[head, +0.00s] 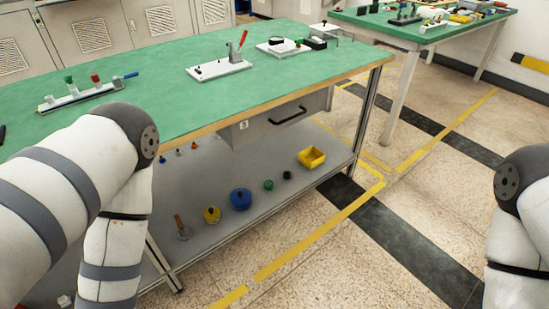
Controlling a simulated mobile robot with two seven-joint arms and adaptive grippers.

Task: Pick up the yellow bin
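The yellow bin (312,158) is a small open-topped box. It sits on the grey lower shelf of the workbench, near the shelf's right end and below the drawer. My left arm comes in from the left in front of the bench and my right arm shows at the right edge. Both grippers are out of the picture. No gripper is seen near the bin.
The green bench top (170,95) overhangs the grey lower shelf (225,222). A drawer (280,122) hangs above the shelf. A blue round object (240,199) and several small items stand left of the bin. A metal leg (371,108) stands to its right. The floor in front is clear.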

